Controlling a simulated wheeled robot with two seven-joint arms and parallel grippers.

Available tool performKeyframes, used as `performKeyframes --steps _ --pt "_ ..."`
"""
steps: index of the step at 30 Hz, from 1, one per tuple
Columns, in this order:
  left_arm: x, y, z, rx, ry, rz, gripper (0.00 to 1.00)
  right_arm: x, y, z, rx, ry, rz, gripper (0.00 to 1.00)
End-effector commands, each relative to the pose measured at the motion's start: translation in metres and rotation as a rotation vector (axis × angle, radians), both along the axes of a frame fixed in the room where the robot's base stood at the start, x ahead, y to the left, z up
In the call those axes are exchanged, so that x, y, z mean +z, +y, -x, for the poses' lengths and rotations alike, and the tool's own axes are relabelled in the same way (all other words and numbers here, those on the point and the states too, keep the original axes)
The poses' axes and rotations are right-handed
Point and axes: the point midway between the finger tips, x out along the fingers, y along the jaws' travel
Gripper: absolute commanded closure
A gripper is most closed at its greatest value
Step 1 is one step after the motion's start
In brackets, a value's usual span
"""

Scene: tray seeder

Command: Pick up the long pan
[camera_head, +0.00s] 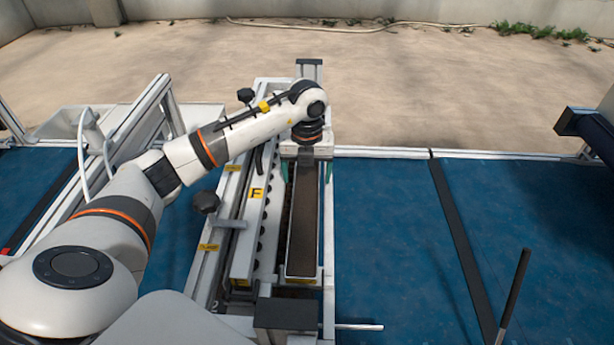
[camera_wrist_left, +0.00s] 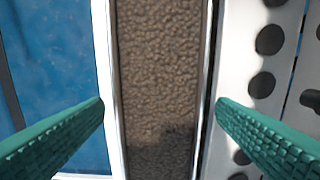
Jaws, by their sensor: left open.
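The long pan is a narrow metal trough with pale rims and a brown, grainy fill. In the head view the long pan (camera_head: 288,262) lies lengthwise on the seeder frame, with its far end under my left gripper (camera_head: 306,172). In the left wrist view the long pan (camera_wrist_left: 204,110) runs top to bottom between the green fingers. My left gripper (camera_wrist_left: 160,105) is open, one finger on each side of the pan, with visible gaps to the rims. Whether the fingertips reach below the rim cannot be told. My right gripper is not in view.
A metal plate with a row of dark holes (camera_wrist_left: 270,40) lies beside the pan. The seeder frame has a yellow F label (camera_head: 257,193) and a black knob (camera_head: 206,202). The blue surface (camera_head: 385,240) to the right is mostly clear, crossed by a dark strip (camera_head: 462,240).

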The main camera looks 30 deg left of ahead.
Motion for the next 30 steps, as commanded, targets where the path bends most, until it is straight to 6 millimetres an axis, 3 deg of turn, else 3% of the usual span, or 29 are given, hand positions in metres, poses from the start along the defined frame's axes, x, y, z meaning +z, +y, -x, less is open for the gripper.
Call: performKeyframes --steps 5,14,23,30 --pt "0.000 0.000 0.000 -0.001 0.000 0.000 0.22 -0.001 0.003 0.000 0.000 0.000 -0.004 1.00" --pt "0.000 0.000 0.000 -0.001 -0.001 0.001 0.68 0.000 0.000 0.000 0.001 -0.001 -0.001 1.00" --pt "0.006 0.000 -0.001 0.000 -0.005 0.002 0.68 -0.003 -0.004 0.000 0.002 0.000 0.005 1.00" --pt "0.048 0.000 -0.002 -0.001 -0.009 0.001 0.68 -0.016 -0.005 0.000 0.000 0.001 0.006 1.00"
